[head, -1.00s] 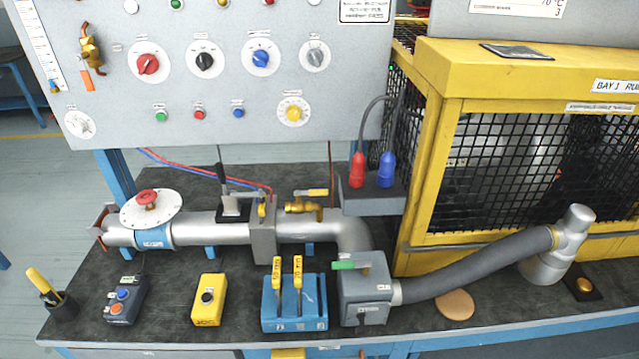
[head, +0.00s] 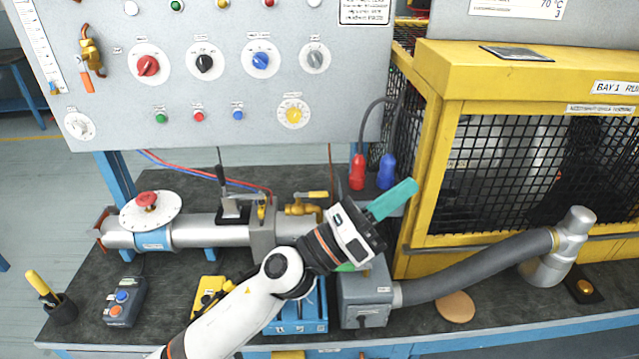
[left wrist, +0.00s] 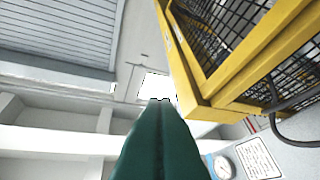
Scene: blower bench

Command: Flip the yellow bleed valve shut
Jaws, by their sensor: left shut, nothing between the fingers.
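The bleed valve is a brass body (head: 299,209) on top of the silver pipe, with a yellow lever (head: 312,194) lying level and pointing right, roughly along the pipe. My left gripper (head: 410,188) is shut and empty, its teal fingers together. It is to the right of the valve in the head view, with its fingertips pointing up and right, apart from the lever. My left wrist hides part of the pipe just right of the valve. In the left wrist view the shut fingers (left wrist: 160,110) fill the lower middle; the valve does not show there. My right gripper is out of view.
A red plug (head: 358,173) and a blue plug (head: 386,171) stand close left of my fingers. The yellow mesh cage (head: 480,85) is to the right. A black-handled clamp (head: 233,207) stands left of the valve. My arm covers parts of the blue tool block (head: 300,325) and yellow button box (head: 207,292).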

